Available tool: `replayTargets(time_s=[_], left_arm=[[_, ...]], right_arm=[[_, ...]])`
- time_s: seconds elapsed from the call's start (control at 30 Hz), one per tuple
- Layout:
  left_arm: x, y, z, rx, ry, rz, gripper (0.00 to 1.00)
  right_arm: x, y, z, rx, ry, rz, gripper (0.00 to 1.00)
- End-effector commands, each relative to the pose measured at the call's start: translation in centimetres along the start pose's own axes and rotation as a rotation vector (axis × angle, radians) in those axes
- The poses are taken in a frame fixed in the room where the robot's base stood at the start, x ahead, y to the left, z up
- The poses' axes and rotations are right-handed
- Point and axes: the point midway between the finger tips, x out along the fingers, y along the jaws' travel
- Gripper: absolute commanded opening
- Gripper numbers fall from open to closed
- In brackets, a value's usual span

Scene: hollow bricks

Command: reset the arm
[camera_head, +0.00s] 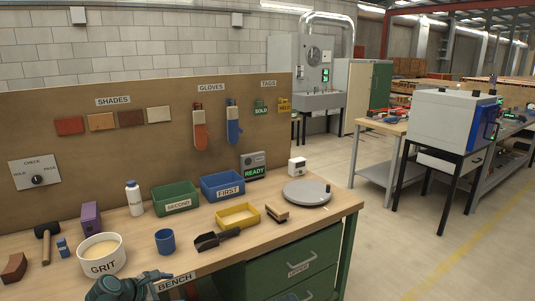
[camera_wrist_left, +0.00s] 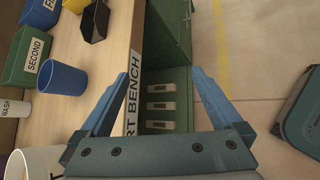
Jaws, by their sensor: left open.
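My left gripper (camera_wrist_left: 162,82) is open in the left wrist view, its two blue fingers wide apart with nothing held between them. It is near the bench's front edge, where the bench label (camera_wrist_left: 133,82) and green drawer unit show behind the fingers. In the head view, part of my left arm (camera_head: 118,288) shows at the bottom, in front of the white grit tub (camera_head: 102,256). My right gripper is not seen in either view.
On the bench (camera_head: 300,225) stand a blue cup (camera_head: 165,241), a dark scoop (camera_head: 208,241), a yellow tray (camera_head: 238,216), a green SECOND bin (camera_head: 176,197), a blue FIRST bin (camera_head: 222,186) and a grey turntable (camera_head: 306,192). Open floor (camera_head: 400,250) lies to the right.

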Motion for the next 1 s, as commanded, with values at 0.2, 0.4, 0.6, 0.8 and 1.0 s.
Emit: replayTargets(time_s=[0.2, 0.4, 0.6, 0.8, 1.0], left_arm=[[2.8, -9.3, 6.0, 0.610, 0.065, -0.312, 1.00], [2.6, -17.9, 9.4, 1.256, 0.058, -0.649, 1.00], [0.4, -23.5, 11.3, 1.802, -0.006, -0.963, 1.00], [-1.4, -25.8, 12.1, 2.104, -0.066, -1.164, 1.00], [-1.9, -26.2, 12.2, 2.187, -0.086, -1.225, 1.00]], right_arm=[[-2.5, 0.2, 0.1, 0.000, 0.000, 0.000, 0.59], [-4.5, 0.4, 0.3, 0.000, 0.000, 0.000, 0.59], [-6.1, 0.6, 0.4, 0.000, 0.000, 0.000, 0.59], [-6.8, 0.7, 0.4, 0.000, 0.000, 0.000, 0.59], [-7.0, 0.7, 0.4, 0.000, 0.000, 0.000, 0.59]])
